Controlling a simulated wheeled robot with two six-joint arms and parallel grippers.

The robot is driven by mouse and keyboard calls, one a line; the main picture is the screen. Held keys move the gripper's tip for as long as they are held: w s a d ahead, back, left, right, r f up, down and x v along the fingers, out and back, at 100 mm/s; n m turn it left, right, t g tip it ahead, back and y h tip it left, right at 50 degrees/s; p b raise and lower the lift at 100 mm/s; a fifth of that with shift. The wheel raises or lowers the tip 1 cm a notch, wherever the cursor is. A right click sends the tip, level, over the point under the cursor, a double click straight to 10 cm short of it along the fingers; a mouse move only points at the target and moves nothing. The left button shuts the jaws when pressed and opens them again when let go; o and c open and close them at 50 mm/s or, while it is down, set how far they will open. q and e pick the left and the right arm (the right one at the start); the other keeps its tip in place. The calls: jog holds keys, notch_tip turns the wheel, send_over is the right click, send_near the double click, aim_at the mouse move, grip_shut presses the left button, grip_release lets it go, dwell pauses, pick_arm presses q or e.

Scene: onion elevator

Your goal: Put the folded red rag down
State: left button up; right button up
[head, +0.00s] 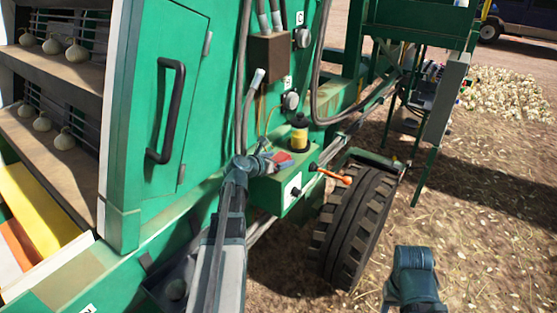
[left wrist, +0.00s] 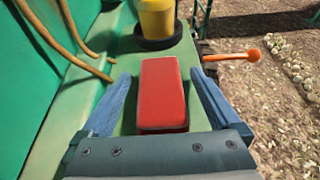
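The folded red rag (head: 284,159) lies on the flat top of a green box (head: 311,160) on the machine's side. In the left wrist view the rag (left wrist: 162,95) is a neat red block between the two blue fingers of my left gripper (left wrist: 157,100). Green surface shows between the rag and each finger, so the fingers stand apart from it. My left gripper (head: 272,160) is open around the rag in the head view. Of my right arm, only a part shows at the bottom right; its gripper is not seen.
A yellow container with a dark base (head: 299,134) stands just behind the rag. An orange-tipped lever (head: 336,177) sticks out to the right, above a large tyre (head: 357,225). Hoses (head: 243,90) hang on the left. Straw-covered ground (head: 480,200) is open to the right.

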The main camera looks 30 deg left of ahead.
pick_arm(q)
jog(key=shift+r, duration=0.1)
jog(key=shift+r+p, duration=0.25)
jog(key=shift+p, duration=0.1)
jog(key=p+v, duration=0.4)
jog(key=v, duration=0.8)
jog(key=shift+f, duration=0.2)
